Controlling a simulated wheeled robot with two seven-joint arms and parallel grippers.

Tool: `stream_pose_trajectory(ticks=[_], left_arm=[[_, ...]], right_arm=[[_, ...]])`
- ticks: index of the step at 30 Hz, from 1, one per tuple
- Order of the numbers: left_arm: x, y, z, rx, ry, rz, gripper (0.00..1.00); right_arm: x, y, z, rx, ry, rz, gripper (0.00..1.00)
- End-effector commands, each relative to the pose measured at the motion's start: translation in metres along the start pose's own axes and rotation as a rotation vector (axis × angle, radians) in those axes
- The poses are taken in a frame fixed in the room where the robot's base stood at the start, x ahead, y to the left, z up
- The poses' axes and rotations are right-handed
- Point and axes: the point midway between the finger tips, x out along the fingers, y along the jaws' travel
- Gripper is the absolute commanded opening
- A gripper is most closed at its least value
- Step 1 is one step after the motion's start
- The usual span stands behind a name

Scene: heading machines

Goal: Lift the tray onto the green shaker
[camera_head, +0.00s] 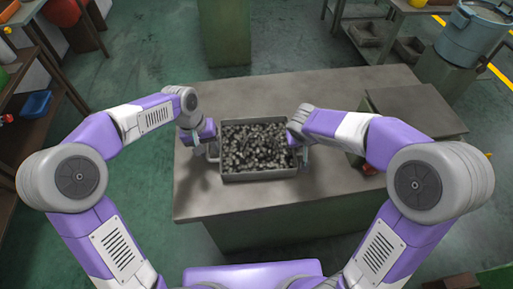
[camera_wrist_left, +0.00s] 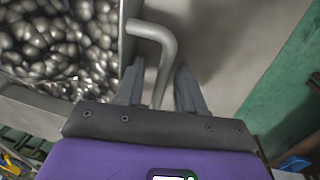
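The tray (camera_head: 260,176) is a grey metal box full of small shiny metal parts, on the grey table in front of me. Its left handle (camera_wrist_left: 165,50) is a bent metal bar. My left gripper (camera_head: 212,150) is at this handle. In the left wrist view its two fingers (camera_wrist_left: 160,90) stand apart on either side of the bar, with a gap visible, so it is open around it. My right gripper (camera_head: 301,150) is at the tray's right side; its fingers are too small to judge. I cannot surely identify the green shaker; a grey-topped block (camera_head: 410,108) stands at the right.
The table (camera_head: 220,205) is bare left and in front of the tray. A green post (camera_head: 224,35) stands behind it. A blue-grey drum (camera_head: 470,35) is at the back right. Shelves (camera_head: 30,90) line the left. Green floor surrounds the table.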

Motion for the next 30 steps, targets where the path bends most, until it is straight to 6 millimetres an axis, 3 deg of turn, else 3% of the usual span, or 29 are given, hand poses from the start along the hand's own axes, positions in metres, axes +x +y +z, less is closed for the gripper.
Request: stream_pose_trajectory(ticks=[1, 6, 9, 30], left_arm=[[-0.0002, -0.0001, 0.0000, 0.000, 0.000, 0.000, 0.37], [-0.0004, -0.0001, 0.0000, 0.000, 0.000, 0.000, 0.11], [-0.0004, -0.0001, 0.0000, 0.000, 0.000, 0.000, 0.00], [-0.0009, 0.0000, -0.0002, 0.000, 0.001, 0.000, 0.00]], right_arm=[[-0.0001, 0.0001, 0.0000, 0.000, 0.000, 0.000, 0.24], [-0.0002, 0.0001, 0.0000, 0.000, 0.000, 0.000, 0.00], [-0.0003, 0.0000, 0.0000, 0.000, 0.000, 0.000, 0.00], [-0.0005, 0.0000, -0.0001, 0.000, 0.000, 0.000, 0.00]])
